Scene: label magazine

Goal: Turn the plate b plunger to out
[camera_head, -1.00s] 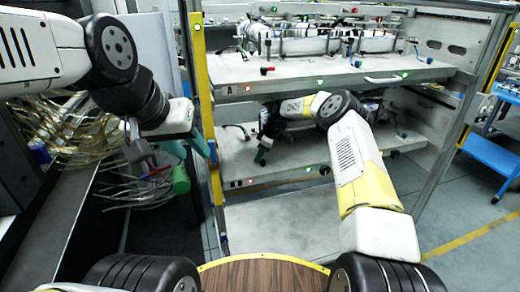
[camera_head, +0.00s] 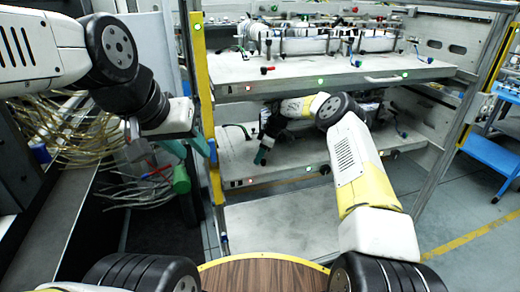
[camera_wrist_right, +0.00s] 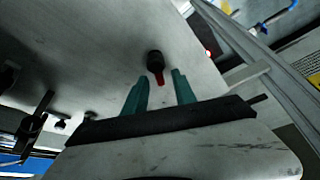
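Plate b is the lower grey shelf (camera_head: 290,160) of the rack, below the shelf marked A. In the right wrist view, a plunger with a black knob and a red stem (camera_wrist_right: 155,65) stands on the grey plate surface. My right gripper (camera_wrist_right: 159,84) has its two teal fingers apart, with the red end of the plunger near the gap between the tips; contact is not visible. In the head view my right gripper (camera_head: 262,156) is over plate b's left part and hides the plunger. My left gripper (camera_head: 196,149) is left of the yellow post, fingers apart and empty.
Upper shelf A (camera_head: 240,73) overhangs the right gripper and carries a red-handled plunger (camera_head: 267,70). A yellow post (camera_head: 203,100) separates the arms. Loose cables (camera_head: 65,130) hang at the left. A blue cart (camera_head: 492,152) stands at the right.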

